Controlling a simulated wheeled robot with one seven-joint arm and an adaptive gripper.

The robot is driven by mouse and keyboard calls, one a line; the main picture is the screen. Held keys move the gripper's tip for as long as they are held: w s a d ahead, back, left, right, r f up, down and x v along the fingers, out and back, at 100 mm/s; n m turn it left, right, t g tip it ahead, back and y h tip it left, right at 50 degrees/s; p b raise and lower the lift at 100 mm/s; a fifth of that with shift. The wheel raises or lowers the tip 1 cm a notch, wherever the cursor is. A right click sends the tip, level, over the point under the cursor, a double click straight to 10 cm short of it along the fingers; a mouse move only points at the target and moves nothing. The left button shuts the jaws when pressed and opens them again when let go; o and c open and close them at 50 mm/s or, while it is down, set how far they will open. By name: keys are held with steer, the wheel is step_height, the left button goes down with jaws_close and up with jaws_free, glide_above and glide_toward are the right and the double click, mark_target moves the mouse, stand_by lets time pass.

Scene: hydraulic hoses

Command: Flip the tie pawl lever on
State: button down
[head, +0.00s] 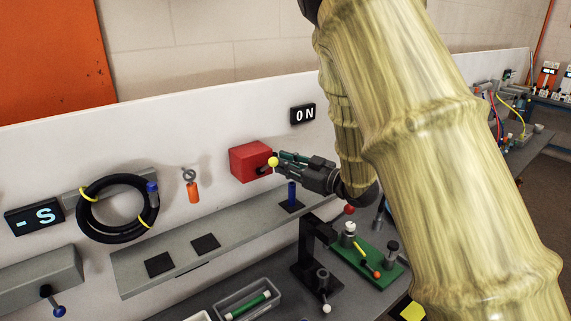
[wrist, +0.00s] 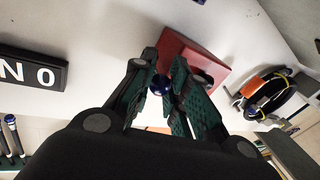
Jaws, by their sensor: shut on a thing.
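A red box (head: 252,161) is fixed to the white back panel, and it also shows in the wrist view (wrist: 186,58). I take the tie pawl lever to be the ball-ended lever at this box. A yellow ball knob (head: 273,161) shows at my fingertips in the head view. In the wrist view a dark blue ball (wrist: 160,84) sits between my fingers; I cannot tell whether it is the same knob. My gripper (head: 281,164) reaches in from the right, in front of the box. Its fingers (wrist: 163,78) are shut on the lever knob. The lever's shaft is mostly hidden.
An "ON" sign (head: 303,114) hangs above right of the box. A coiled black hose (head: 118,209) and an orange-handled tool (head: 194,191) are to the left. Below is a grey shelf (head: 225,223) with a blue post (head: 292,193). A black stand (head: 306,262) is below my gripper.

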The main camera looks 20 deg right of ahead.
steer(key=shift+a+r+m+t+h+b, duration=0.1)
steer(key=shift+a+m+t+h+b, duration=0.25)
steer(key=shift+m+t+h+b, duration=0.45)
steer(key=c, duration=1.3)
jaws_free()
steer(key=shift+s, duration=0.2)
steer(key=v, duration=1.1)
steer(key=shift+s+d+r, duration=0.2)
steer(key=shift+s+d, duration=0.1)
